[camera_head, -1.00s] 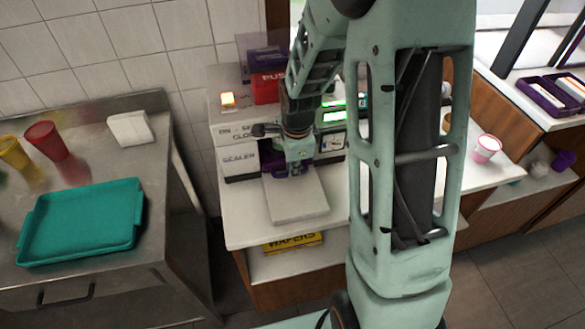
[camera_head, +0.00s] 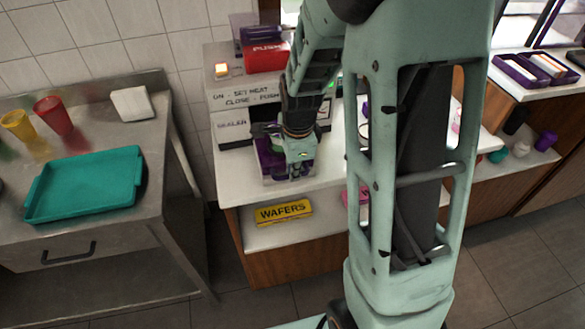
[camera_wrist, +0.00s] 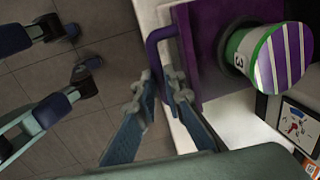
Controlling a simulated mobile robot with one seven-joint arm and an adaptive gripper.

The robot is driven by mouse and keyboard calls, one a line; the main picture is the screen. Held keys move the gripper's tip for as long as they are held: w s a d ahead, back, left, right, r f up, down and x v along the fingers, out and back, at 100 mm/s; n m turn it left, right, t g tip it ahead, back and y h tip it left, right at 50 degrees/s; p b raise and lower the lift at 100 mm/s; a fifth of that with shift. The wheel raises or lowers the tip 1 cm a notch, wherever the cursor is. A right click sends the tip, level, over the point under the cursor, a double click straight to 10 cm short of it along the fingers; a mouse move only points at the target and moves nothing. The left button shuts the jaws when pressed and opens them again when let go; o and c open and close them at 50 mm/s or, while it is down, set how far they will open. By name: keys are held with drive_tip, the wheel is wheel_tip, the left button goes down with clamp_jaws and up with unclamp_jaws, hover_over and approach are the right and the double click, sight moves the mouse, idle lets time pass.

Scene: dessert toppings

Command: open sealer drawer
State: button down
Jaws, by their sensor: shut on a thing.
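The sealer (camera_head: 232,126) is a white, labelled box on the counter against the tiled wall. Its purple drawer (camera_head: 273,160) stands out from its front, partly hidden by my gripper (camera_head: 298,172). In the wrist view the drawer (camera_wrist: 208,88) is a purple plate with a bar handle (camera_wrist: 160,38) at its near edge. A numbered cup (camera_wrist: 245,48) with a green rim and purple-and-white striped top sits in it. My gripper (camera_wrist: 163,80) has its fingers on either side of the handle and is shut on it.
A red block (camera_head: 266,57) sits on top of the sealer. A yellow wafers box (camera_head: 284,212) lies on the shelf below the counter. A steel table (camera_head: 120,238) with a teal tray (camera_head: 82,207) and cups stands to the left. Open floor lies between them.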

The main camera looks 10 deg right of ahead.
drive_tip(key=shift+s, duration=0.55)
drive_tip(key=c, duration=2)
unclamp_jaws()
drive_tip(key=r, duration=0.4)
drive_tip(key=s+r, duration=0.1)
drive_tip(key=r, duration=0.3)
drive_tip(key=s+r, duration=0.1)
drive_tip(key=r, duration=0.3)
drive_tip(key=shift+s, duration=0.15)
drive_tip(key=shift+d, duration=0.1)
